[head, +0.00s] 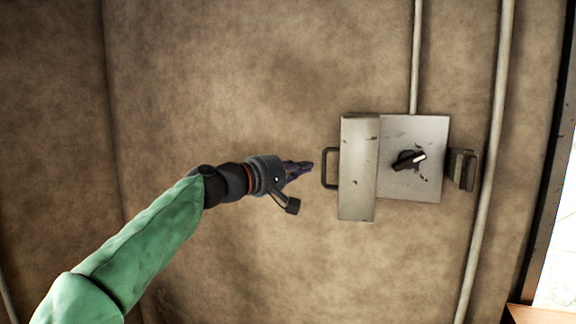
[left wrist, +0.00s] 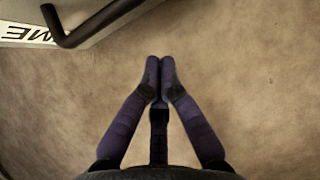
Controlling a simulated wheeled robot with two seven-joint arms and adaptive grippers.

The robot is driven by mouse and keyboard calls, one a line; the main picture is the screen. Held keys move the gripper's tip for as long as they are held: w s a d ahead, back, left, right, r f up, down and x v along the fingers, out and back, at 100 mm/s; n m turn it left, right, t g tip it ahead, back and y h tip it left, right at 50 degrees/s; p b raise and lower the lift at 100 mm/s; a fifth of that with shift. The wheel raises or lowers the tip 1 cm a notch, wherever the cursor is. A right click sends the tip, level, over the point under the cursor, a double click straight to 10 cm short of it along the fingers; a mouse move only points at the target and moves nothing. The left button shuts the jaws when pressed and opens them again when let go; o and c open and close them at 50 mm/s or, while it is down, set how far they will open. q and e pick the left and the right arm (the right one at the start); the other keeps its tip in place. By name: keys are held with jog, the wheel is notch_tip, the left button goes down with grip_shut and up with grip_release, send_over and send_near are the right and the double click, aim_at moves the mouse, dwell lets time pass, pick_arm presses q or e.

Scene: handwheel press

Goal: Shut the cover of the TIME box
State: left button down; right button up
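The TIME box (head: 425,130) is a worn grey metal box on the wall, right of centre in the head view. Its cover (head: 358,190) stands open on the left side, leaving the dark knob (head: 408,160) with a pale pointer exposed. A dark bar handle (head: 328,168) is on the cover's left side; it also shows at the top left of the left wrist view (left wrist: 62,32), beside part of the lettering. My left gripper (head: 309,166) is just left of the handle, apart from it. Its purple fingertips (left wrist: 160,66) are together, with nothing between them. My right gripper is not seen.
A dark latch-like bracket (head: 463,170) is at the box's right side. A pipe (head: 415,60) runs down to the box's top, and another pipe (head: 490,150) runs down the wall to the right. The brown wall (head: 220,80) left of the box is bare.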

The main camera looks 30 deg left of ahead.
pick_arm(q)
jog(key=s+d, duration=0.2)
jog(key=d, duration=0.1)
jog(key=shift+s, duration=0.15)
jog(key=shift+f, duration=0.1)
jog(key=shift+p, duration=0.3)
